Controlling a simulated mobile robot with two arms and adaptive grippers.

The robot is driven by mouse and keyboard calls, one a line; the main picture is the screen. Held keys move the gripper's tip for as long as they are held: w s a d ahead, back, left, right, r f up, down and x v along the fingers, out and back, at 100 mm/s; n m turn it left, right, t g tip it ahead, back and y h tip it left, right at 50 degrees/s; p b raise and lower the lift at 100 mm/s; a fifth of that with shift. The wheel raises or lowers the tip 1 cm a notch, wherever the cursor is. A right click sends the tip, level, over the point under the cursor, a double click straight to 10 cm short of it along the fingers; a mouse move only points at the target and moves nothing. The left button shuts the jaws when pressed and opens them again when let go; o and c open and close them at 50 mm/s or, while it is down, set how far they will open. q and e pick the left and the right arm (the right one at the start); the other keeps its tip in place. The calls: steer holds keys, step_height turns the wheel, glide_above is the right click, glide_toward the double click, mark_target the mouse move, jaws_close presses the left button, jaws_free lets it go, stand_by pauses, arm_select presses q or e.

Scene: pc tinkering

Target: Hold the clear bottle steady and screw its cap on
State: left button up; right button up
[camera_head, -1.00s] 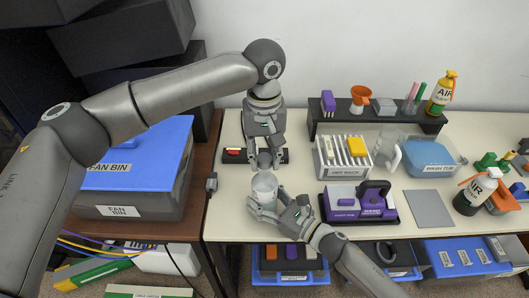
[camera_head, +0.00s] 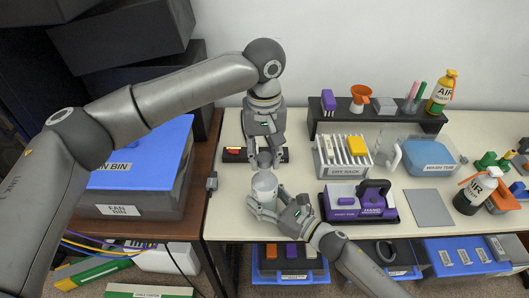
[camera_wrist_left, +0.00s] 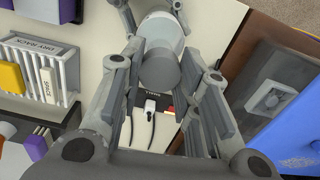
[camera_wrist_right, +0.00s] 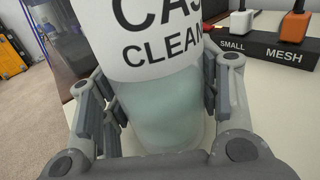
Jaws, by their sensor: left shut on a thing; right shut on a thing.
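The clear bottle (camera_head: 264,188) stands upright near the table's front left edge. In the right wrist view the bottle (camera_wrist_right: 160,110) has a white label with "CLEAN" on it and a pale lower part. My right gripper (camera_head: 262,207) is shut on its body from the front right. My left gripper (camera_head: 264,163) comes down from above at the bottle's top. In the left wrist view the grey round cap (camera_wrist_left: 158,71) sits between the left fingers, at the bottle's top.
A dry rack (camera_head: 328,168) and a purple hand vacuum (camera_head: 345,203) stand to the right. A blue-lidded fan bin (camera_head: 130,205) is at the left. A grey mat (camera_head: 429,208) lies bare farther right.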

mark_target(265, 189)
arm_select(q)
steer(key=shift+f, duration=1.2)
steer(key=o, duration=1.1)
